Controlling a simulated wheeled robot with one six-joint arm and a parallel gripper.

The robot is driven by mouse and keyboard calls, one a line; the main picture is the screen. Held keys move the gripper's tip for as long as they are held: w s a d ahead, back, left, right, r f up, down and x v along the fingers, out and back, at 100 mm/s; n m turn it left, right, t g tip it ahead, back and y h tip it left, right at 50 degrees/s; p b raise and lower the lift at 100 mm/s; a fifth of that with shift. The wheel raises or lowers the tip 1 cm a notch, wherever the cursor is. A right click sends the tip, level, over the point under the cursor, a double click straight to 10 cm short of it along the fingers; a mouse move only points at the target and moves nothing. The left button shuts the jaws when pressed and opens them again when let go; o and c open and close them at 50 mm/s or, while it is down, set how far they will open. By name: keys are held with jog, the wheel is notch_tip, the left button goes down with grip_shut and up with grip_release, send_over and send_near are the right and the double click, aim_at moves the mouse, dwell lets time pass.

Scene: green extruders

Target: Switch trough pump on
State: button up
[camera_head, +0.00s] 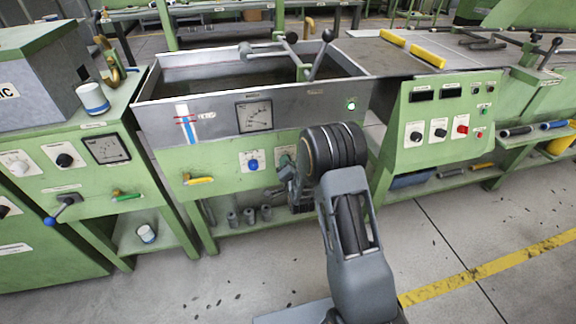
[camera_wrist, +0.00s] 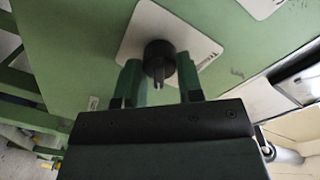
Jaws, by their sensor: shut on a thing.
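The trough pump's likely switch is a black rotary knob (camera_wrist: 159,53) on a white label plate (camera_wrist: 186,35) on a green panel in the wrist view. My gripper (camera_wrist: 158,68) has one finger on each side of the knob and is shut on it. The knob's pointer faces down toward the gripper body in that view. In the head view my gripper (camera_head: 290,178) reaches the front panel under the metal trough (camera_head: 305,112), and my arm hides the knob. The label's text is not readable.
A blue knob (camera_head: 253,164) and a yellow-handled valve (camera_head: 199,180) sit left of my gripper. A dial gauge (camera_head: 254,117) and a lit green lamp (camera_head: 351,103) are on the trough front. A control box (camera_head: 447,125) stands right. The floor in front is clear.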

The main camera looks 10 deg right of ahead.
jog(key=o, duration=0.9)
jog(key=shift+a, duration=0.1)
jog(key=shift+o, duration=0.2)
jog(key=shift+s, duration=0.1)
jog(key=s, duration=1.3)
jog(key=shift+s+a+r+p, duration=0.15)
jog(key=shift+s+r+p, duration=0.15)
jog(key=shift+p, duration=0.1)
